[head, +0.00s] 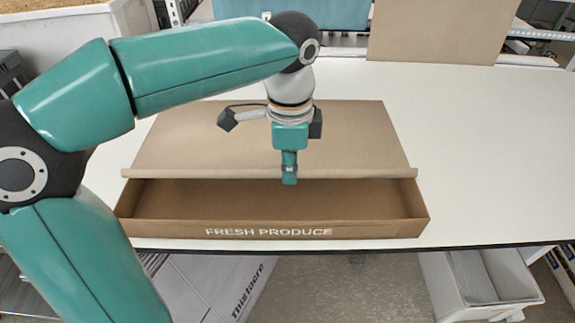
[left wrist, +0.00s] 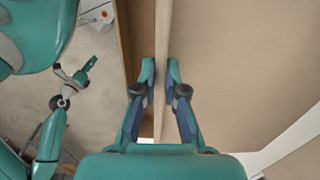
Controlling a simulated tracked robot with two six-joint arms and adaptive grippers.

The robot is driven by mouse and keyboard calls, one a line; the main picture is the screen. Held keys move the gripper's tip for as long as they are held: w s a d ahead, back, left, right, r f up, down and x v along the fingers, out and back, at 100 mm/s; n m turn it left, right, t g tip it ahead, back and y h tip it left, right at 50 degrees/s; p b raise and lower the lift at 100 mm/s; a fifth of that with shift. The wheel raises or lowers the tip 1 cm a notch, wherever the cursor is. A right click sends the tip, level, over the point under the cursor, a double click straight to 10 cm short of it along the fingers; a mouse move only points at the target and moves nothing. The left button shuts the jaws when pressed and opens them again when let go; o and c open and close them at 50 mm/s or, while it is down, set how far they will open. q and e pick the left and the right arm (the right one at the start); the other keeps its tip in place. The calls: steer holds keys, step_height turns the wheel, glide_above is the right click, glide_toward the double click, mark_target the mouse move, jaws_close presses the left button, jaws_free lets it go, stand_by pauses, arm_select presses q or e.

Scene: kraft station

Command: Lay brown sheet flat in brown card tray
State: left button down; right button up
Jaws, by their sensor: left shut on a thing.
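The brown sheet (head: 270,135) lies over the back part of the brown card tray (head: 270,222), marked "FRESH PRODUCE", and reaches back onto the table behind it. Its near edge is a rolled lip above the tray, with the open front of the tray showing below it. My left gripper (head: 289,178) is shut on the middle of this edge. In the left wrist view, the fingers (left wrist: 160,80) close on the sheet (left wrist: 225,65) from both sides.
The white table (head: 490,150) is clear to the right of the tray. A brown board (head: 440,30) and a teal panel (head: 340,14) stand at the back. A white bin (head: 480,280) is below the front edge at the right.

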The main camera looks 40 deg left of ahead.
arm_select(q)
steer(key=shift+f, duration=0.1)
steer(key=shift+f+b, duration=3.1)
steer(key=shift+f, duration=1.15)
steer(key=shift+f+b, duration=0.85)
steer(key=shift+f, duration=0.05)
steer(key=c, duration=1.2)
jaws_free()
steer(key=shift+r, duration=0.1)
